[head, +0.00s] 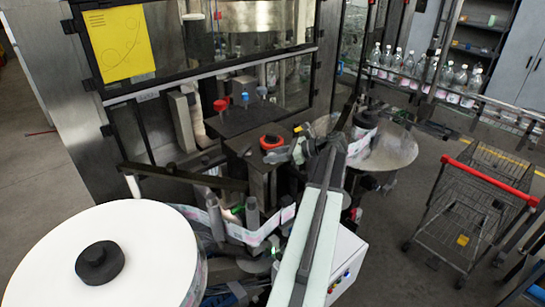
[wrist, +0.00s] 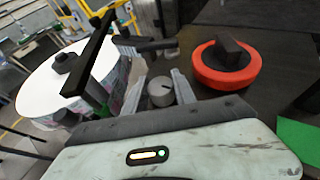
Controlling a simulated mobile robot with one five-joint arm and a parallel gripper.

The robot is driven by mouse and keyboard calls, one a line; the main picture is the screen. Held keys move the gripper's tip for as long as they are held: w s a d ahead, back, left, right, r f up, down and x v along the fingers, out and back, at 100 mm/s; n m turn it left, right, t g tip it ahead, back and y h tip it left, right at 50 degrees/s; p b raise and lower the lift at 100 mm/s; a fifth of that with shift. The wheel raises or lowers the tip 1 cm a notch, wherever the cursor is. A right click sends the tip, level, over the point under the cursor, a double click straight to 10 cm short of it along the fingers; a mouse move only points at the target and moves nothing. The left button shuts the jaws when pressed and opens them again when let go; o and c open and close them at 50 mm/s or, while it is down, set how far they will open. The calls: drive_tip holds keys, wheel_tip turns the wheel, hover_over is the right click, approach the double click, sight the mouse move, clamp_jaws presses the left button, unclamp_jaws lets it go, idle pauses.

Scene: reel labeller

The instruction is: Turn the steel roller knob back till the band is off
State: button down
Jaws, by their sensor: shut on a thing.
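The steel roller knob (wrist: 160,92) is a small grey cylinder with a dark line across its top. It sits between the two pale fingers of my gripper (wrist: 160,90) in the wrist view. The fingers are closed on its sides. In the head view my gripper (head: 299,150) is beside the black machine block, just right of a red-orange knob (head: 271,141); I cannot make out the steel knob there. A printed label band (head: 248,234) runs from the big reel past grey rollers. I cannot tell from these views whether this is the band meant, or how it sits at the knob.
The red-orange knob with a black grip (wrist: 226,66) stands close right of my gripper in the wrist view. A black bar (wrist: 97,62) rises to the left. The large white reel (head: 130,235) fills the lower left of the head view. A wire cart (head: 470,205) stands right.

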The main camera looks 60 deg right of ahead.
drive_tip(key=shift+n+g+y, duration=1.1)
drive_tip(key=shift+n+y, duration=1.1)
drive_tip(key=shift+y, duration=0.1)
drive_tip(key=c, duration=1)
unclamp_jaws()
drive_tip(key=shift+w, duration=0.1)
drive_tip(key=shift+d+r+g, duration=0.1)
drive_tip(key=shift+g, duration=0.2)
